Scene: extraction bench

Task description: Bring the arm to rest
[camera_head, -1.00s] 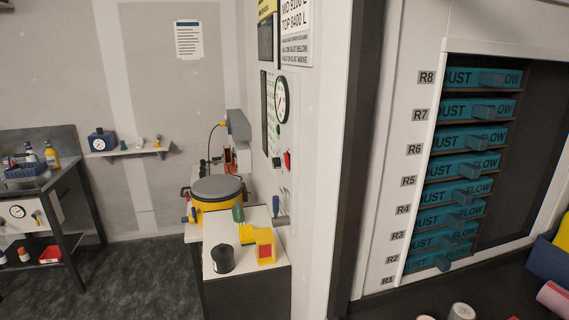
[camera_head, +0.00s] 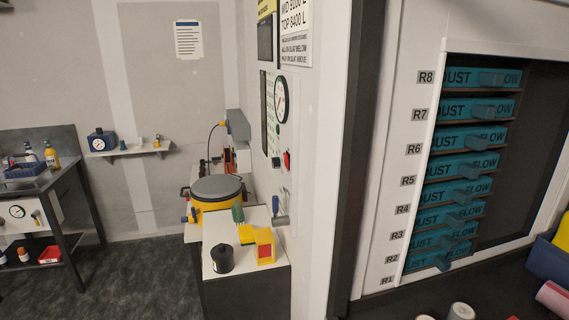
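My gripper is not in this view, and no part of my arm shows clearly. I cannot tell from here whether it is open or shut, or what it holds.
At the right, a rack of teal drawers (camera_head: 462,167) labelled R1 to R8 stands beside a dark post (camera_head: 357,130). A sink bench (camera_head: 60,185) stands far left. Dark floor (camera_head: 130,285) lies open between.

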